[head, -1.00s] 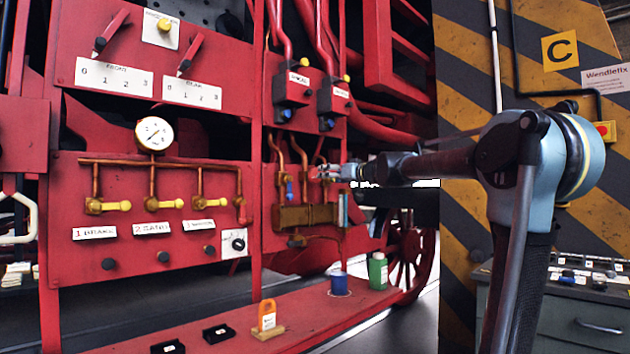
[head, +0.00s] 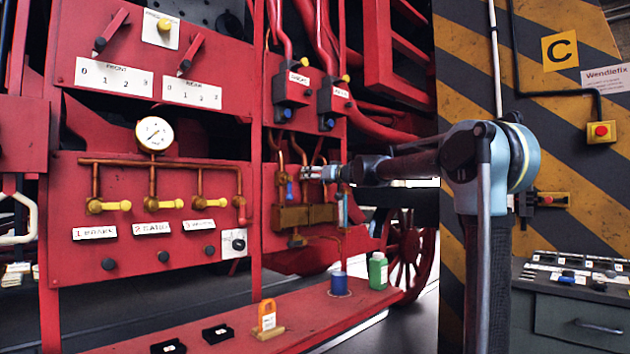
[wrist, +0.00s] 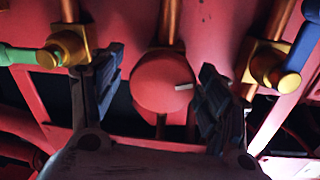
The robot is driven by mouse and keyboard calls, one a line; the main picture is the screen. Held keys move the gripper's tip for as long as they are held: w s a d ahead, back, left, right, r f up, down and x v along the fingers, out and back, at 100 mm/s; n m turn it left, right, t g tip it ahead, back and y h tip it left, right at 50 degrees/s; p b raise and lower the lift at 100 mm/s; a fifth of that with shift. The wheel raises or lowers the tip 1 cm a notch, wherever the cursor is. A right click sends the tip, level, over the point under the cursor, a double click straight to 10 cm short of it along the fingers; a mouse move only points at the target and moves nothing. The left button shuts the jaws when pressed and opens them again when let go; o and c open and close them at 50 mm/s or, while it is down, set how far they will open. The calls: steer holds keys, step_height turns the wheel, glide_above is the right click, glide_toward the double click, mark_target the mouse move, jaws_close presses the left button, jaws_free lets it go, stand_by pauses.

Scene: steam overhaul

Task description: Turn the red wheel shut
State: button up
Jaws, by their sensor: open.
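The red wheel (wrist: 160,84) is a round red knob with a short white mark at its right edge, below a copper pipe in the wrist view. My gripper (wrist: 157,78) is open, with one dark finger to the left of the wheel and one to the right. Gaps show between the wheel and both fingers. I cannot tell whether the fingertips reach as deep as the wheel. In the head view my gripper (head: 306,172) is in front of the copper pipes of the red panel, and I cannot make out the wheel there.
In the wrist view a brass valve with a green handle (wrist: 22,55) sits left of the fingers. A brass valve with a blue handle (wrist: 303,50) sits to the right. A blue can (head: 339,285) and a green bottle (head: 377,271) stand on the red ledge below.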

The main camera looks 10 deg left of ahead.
steer(key=c, duration=1.1)
steer(key=shift+m, duration=0.3)
steer(key=m, duration=0.4)
steer(key=shift+w+d+m, duration=0.1)
steer(key=shift+m, duration=0.2)
steer(key=m, duration=0.5)
steer(key=shift+w+d+g, duration=0.1)
steer(key=shift+g, duration=0.2)
steer(key=m+g, duration=0.1)
steer(key=m, duration=0.4)
steer(key=shift+f, duration=0.15)
steer(key=m, duration=0.4)
steer(key=shift+f+m, duration=0.15)
steer(key=shift+m, duration=0.15)
steer(key=shift+g+y, duration=0.3)
steer(key=o, duration=1.1)
